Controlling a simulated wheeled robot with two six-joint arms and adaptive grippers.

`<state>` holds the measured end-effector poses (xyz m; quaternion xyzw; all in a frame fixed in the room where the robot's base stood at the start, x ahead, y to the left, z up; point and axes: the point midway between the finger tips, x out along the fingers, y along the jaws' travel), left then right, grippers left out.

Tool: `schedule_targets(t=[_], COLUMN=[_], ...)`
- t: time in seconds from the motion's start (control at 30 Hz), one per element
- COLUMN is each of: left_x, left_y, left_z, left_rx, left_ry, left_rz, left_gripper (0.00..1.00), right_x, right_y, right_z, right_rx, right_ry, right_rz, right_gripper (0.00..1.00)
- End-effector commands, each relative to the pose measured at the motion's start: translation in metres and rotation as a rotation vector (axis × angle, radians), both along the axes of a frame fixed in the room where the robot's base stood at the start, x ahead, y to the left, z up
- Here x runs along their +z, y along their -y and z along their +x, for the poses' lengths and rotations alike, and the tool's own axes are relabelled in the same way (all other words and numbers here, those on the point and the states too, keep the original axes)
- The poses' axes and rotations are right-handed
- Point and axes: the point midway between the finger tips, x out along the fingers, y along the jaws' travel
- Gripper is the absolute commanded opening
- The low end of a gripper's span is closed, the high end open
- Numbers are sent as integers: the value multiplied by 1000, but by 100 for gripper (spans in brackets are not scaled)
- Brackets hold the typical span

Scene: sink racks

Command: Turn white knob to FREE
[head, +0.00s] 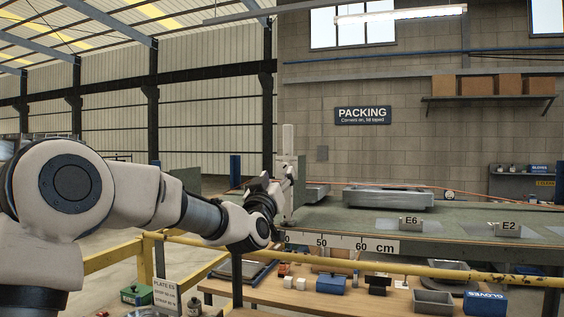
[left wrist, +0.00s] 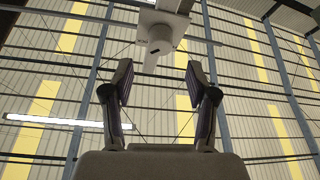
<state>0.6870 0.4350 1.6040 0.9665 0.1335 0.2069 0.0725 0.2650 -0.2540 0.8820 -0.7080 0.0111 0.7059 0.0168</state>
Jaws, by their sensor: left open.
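The knob cannot be made out there, and no FREE lettering is readable. My right gripper is not in view.
The green bench (head: 340,217) carries a grey metal tray (head: 388,197) and tags E6 (head: 410,223) and E2 (head: 508,229). A yellow rail (head: 400,268) runs in front of it. A lower wooden shelf (head: 300,297) holds several small boxes. The space between my left fingers is clear.

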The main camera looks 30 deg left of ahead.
Motion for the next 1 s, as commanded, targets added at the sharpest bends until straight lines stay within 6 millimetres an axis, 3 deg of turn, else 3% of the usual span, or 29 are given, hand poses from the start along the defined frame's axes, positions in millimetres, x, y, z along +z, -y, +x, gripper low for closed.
schedule_targets(t=[0.03, 0.2, 0.5, 0.53, 0.67, 0.7, 1.0], left_x=[11, 18, 16, 16, 16, 16, 16], left_y=[-3, -11, -13, -13, -13, -13, -12], left_z=[10, 34, 40, 40, 40, 40, 40], left_rx=[2, 0, 0, 0, 0, 0, 0], left_ry=[-2, -2, -1, -1, -1, -1, 2], left_rz=[2, 1, 0, 0, 1, 1, -12], left_gripper=[58, 58, 58, 51, 5, 0, 0], right_x=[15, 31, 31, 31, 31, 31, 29], right_y=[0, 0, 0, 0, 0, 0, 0], right_z=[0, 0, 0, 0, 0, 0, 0], right_rx=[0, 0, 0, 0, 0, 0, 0], right_ry=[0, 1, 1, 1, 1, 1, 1], right_rz=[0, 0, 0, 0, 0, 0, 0], right_gripper=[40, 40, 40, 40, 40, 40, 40])
